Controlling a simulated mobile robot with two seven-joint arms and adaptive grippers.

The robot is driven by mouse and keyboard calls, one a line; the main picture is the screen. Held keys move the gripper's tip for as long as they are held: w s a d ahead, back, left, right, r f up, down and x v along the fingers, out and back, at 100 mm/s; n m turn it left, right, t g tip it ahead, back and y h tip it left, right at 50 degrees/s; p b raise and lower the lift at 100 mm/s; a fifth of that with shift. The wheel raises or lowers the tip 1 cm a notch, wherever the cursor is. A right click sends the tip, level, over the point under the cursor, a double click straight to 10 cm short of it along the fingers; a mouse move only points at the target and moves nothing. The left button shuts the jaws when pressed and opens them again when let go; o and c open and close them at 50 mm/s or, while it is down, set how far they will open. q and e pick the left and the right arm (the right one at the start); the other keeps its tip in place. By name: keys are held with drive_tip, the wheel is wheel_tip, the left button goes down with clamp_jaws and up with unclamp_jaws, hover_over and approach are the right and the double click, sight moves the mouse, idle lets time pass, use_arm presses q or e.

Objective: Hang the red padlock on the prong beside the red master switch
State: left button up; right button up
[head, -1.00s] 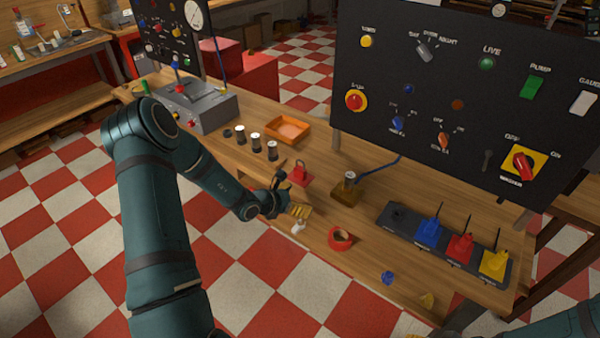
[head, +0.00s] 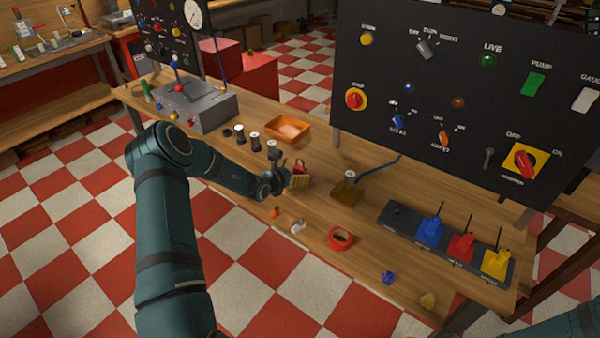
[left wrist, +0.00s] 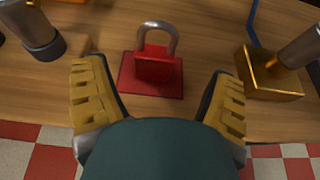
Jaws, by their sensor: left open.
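The red padlock (left wrist: 154,65), with a grey shackle, stands upright on a red plate (left wrist: 135,83) in the left wrist view. In the head view the padlock (head: 299,166) is partly hidden behind my left gripper (head: 299,181). In the left wrist view my left gripper (left wrist: 158,98) is open, its yellow-padded fingers on either side of the padlock and nearer the camera; I see no contact. The red master switch (head: 524,161) sits on a yellow square on the black panel. A dark prong (head: 489,158) stands to its left. My right gripper is not in view.
A brass block with a metal post (head: 346,193) stands right of the padlock; several dark cylinders and an orange tray (head: 289,130) stand left and behind. A red tape roll (head: 341,238) and small pieces lie in front.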

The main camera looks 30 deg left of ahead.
sight(298, 169)
use_arm(q)
drive_tip(key=shift+a+b+x, duration=0.15)
drive_tip(key=shift+b+x, duration=0.05)
drive_tip(key=shift+x, duration=0.9)
drive_tip(key=shift+a+b+x, duration=0.15)
drive_tip(key=shift+b+x, duration=0.05)
drive_tip(key=shift+x, duration=0.95)
drive_tip(key=c, duration=1.3)
wheel_tip(298, 169, up, 10)
drive_tip(key=shift+r+p, duration=0.1)
drive_tip(key=shift+p, duration=0.6)
drive_tip(key=shift+c, duration=0.2)
